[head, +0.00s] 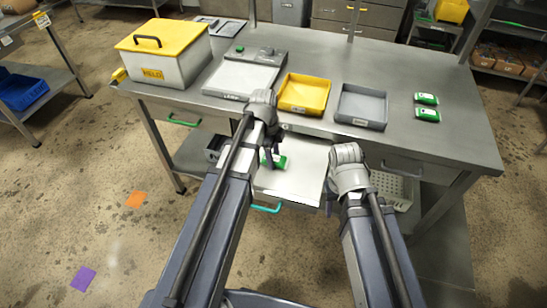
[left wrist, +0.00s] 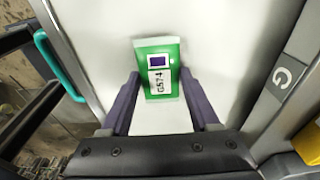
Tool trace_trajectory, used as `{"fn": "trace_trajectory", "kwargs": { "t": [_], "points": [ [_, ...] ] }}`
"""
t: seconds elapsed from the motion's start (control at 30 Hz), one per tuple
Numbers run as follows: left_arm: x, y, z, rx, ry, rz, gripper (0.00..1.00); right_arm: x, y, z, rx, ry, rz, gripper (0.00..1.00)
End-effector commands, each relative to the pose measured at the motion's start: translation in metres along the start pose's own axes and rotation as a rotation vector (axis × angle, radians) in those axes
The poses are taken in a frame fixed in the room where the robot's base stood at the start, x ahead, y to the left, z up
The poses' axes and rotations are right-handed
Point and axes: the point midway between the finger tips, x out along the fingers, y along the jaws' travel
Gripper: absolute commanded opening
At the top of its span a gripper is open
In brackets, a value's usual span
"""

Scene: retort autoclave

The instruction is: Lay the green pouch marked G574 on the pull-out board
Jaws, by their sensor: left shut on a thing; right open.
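The green pouch marked G574 (left wrist: 158,68) is between the two fingers of my left gripper (left wrist: 162,88), with its label and dark square facing the camera. My left gripper (head: 268,155) is shut on the pouch, which also shows as a small green patch (head: 279,162) in the head view. The pouch is over the white pull-out board (head: 300,182), which extends from under the bench front with a teal handle. I cannot tell whether the pouch touches the board. My right gripper (head: 330,203) is right of the board, mostly hidden by its own arm; no thing shows in it.
On the steel bench (head: 448,145) stand a yellow-lidded box (head: 165,58), a flat scale-like device (head: 243,78), a yellow tray (head: 304,94) and a grey tray (head: 362,105). Two other green pouches (head: 427,106) lie at the right. The board's bare surface is clear around the pouch.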

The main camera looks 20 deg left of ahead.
Motion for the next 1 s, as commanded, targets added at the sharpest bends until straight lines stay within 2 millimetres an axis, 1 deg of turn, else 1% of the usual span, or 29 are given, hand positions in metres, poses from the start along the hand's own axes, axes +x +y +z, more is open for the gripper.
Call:
{"fn": "trace_trajectory", "kwargs": {
  "t": [0.17, 0.2, 0.43, 0.77, 0.87, 1.0],
  "points": [
    [0.005, 0.000, 0.001, 0.000, 0.000, 0.000, 0.42, 0.005, -0.001, 0.000, 0.000, 0.000, 0.000, 0.47],
    [0.003, 0.000, 0.000, 0.000, 0.000, 0.000, 0.66, 0.003, 0.000, 0.000, 0.000, 0.000, 0.000, 0.47],
    [0.003, 0.000, 0.000, 0.000, 0.000, 0.000, 0.92, 0.003, 0.000, 0.000, 0.000, 0.000, 0.000, 0.47],
    [0.001, 0.000, 0.000, 0.000, 0.000, 0.000, 0.92, 0.001, 0.000, 0.000, 0.000, 0.000, 0.000, 0.47],
    [-0.004, 0.000, 0.000, 0.000, 0.000, 0.000, 0.92, -0.004, 0.000, 0.000, 0.000, 0.000, 0.000, 0.47],
    [-0.016, 0.000, -0.001, 0.000, 0.000, 0.000, 0.92, -0.015, 0.002, 0.001, 0.000, 0.000, 0.000, 0.47]
  ]
}}
